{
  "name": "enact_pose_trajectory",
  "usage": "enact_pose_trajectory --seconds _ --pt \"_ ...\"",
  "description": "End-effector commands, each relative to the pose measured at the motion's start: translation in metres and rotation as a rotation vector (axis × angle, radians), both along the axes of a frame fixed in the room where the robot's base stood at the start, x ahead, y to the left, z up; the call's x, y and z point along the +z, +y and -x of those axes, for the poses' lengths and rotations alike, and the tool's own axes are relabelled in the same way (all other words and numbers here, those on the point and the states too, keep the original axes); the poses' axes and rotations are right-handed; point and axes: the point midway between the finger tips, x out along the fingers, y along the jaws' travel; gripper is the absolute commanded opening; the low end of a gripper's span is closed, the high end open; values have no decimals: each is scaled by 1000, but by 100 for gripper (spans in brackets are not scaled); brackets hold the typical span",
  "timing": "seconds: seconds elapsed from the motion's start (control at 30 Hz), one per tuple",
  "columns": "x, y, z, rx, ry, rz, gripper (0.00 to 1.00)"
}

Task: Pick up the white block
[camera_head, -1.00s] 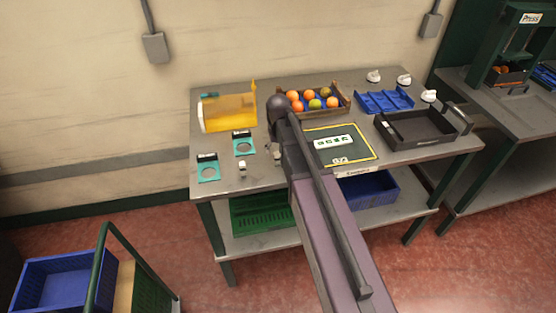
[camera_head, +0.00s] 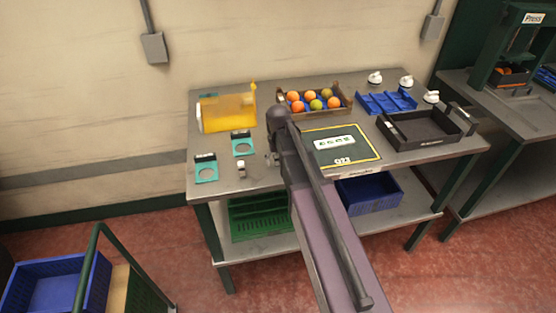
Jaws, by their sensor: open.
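A small white block (camera_head: 241,167) sits on the grey table near its front left edge, with a darker part at its top. It is just below a teal plate with a round ring. My gripper (camera_head: 272,158) is mostly hidden behind my own arm. Only a small piece shows at the arm's left side, low over the table and to the right of the block, apart from it. The jaws are open, and I see nothing held in them.
Two teal ring plates (camera_head: 206,169) and a yellow transparent box (camera_head: 228,113) stand on the left. A crate of oranges (camera_head: 342,92), blue tray (camera_head: 387,103), black tray (camera_head: 382,125) and dark-green board (camera_head: 346,157) lie behind and right.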

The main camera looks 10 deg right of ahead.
Motion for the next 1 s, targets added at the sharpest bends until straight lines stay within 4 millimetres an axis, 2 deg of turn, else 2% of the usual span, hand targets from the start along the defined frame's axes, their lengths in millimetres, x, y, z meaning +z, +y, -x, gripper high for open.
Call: enact_pose_trajectory --seconds 0.33,0.6,0.63,1.0 --pt "0 -1 0 -1 0 0 83" --pt "0 -1 0 -1 0 0 3" --pt "0 -1 0 -1 0 0 0" --pt "1 -1 0 -1 0 0 0"
